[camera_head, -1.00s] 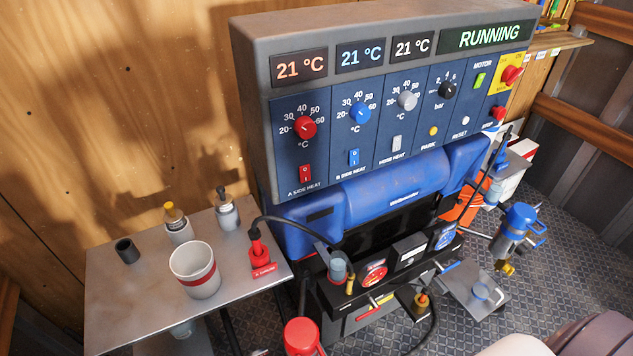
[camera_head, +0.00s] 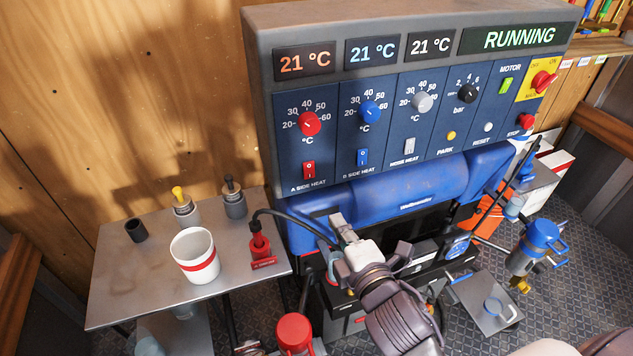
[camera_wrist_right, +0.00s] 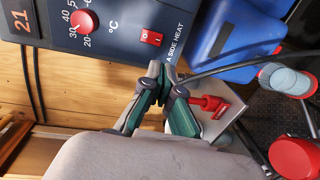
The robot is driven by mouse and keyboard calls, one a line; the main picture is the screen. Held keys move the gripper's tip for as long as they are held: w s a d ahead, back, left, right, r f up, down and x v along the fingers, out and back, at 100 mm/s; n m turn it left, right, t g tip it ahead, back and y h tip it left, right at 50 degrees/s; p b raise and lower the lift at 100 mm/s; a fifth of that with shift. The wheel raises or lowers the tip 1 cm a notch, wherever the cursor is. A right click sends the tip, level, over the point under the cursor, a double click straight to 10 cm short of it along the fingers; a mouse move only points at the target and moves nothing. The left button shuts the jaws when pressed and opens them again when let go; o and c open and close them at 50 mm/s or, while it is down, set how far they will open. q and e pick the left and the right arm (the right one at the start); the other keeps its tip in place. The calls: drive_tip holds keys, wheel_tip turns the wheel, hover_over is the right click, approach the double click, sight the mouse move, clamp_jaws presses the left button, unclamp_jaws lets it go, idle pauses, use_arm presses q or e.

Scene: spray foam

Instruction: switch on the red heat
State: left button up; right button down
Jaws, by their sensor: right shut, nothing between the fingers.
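The red A side heat switch (camera_head: 309,170) is a rocker at the lower left of the blue control panel (camera_head: 330,140), under the red dial (camera_head: 309,123). It also shows in the wrist view (camera_wrist_right: 151,37). I cannot tell its on or off position. My right gripper (camera_head: 341,224) is below and to the right of the switch, in front of the blue machine body, apart from the switch. In the wrist view the right fingers (camera_wrist_right: 160,77) are together and empty, pointing toward the panel. My left gripper is not in view.
A metal side table (camera_head: 120,285) at left holds a white cup (camera_head: 195,257), small bottles and a red coupling (camera_head: 259,246) with a black hose. The blue B side heat switch (camera_head: 362,157) sits right of the red one. The display (camera_head: 518,38) reads RUNNING.

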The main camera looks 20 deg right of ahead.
sight(311, 177)
drive_tip(key=shift+w+r, duration=0.1)
drive_tip(key=w+p, duration=0.1)
drive_tip(key=w, duration=0.3)
drive_tip(key=w+f+p, duration=0.1)
drive_tip(key=w, duration=0.3)
drive_tip(key=w+p, duration=0.1)
drive_tip(key=w, duration=0.4)
drive_tip(key=shift+a+f+p, duration=0.25)
drive_tip(key=shift+f+p, duration=0.05)
drive_tip(key=shift+p, duration=0.05)
drive_tip(key=shift+w+f, duration=0.1)
drive_tip(key=shift+w, duration=0.3)
drive_tip(key=shift+w+f+b, duration=0.1)
drive_tip(key=shift+f+b, duration=0.2)
drive_tip(key=shift+b, duration=0.3)
drive_tip(key=shift+w+r+t, duration=0.1)
drive_tip(key=shift+r+t, duration=0.05)
drive_tip(key=shift+t, duration=0.15)
drive_tip(key=shift+r, duration=0.1)
drive_tip(key=shift+d, duration=0.1)
